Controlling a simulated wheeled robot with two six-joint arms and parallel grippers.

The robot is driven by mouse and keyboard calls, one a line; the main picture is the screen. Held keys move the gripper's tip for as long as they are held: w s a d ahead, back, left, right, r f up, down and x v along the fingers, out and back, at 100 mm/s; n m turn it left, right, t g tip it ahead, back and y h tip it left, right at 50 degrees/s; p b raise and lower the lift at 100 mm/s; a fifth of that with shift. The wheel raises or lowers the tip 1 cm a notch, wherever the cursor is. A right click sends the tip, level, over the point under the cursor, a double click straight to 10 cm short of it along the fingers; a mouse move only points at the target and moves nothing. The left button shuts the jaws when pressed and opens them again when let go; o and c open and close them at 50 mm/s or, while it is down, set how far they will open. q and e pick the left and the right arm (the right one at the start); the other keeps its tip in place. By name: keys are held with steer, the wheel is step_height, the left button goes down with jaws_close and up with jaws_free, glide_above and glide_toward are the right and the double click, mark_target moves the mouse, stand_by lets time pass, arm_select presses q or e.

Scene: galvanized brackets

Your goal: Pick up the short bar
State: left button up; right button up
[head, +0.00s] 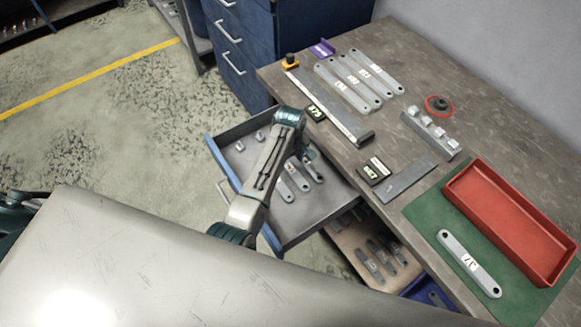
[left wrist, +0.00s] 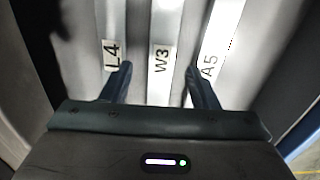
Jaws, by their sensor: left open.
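My left gripper (head: 308,152) reaches down into the open drawer (head: 222,150). In the left wrist view the gripper (left wrist: 158,70) is open, its fingers on either side of a flat metal bar labelled W3 (left wrist: 164,32). A bar labelled L4 (left wrist: 112,25) lies left of it and one labelled A5 (left wrist: 220,35) lies right. The bars lie side by side in the drawer; in the head view some show (head: 298,180), partly hidden by my arm. I see no grip on any bar. Which bar is the short one I cannot tell. My right gripper is not in view.
On the bench, several longer labelled bars (head: 357,75) lie near a steel rule (head: 330,108). A red tray (head: 515,225) and another labelled bar (head: 468,263) lie on a green mat (head: 425,212). Small metal pieces (head: 240,146) sit in the drawer. A lower shelf holds more bars (head: 372,262).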

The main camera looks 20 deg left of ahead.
mark_target(290, 168)
arm_select(q)
steer(key=shift+s+f, duration=0.15)
steer(key=shift+f, duration=1.4)
steer(key=c, duration=1)
jaws_close()
steer(key=shift+r, duration=0.15)
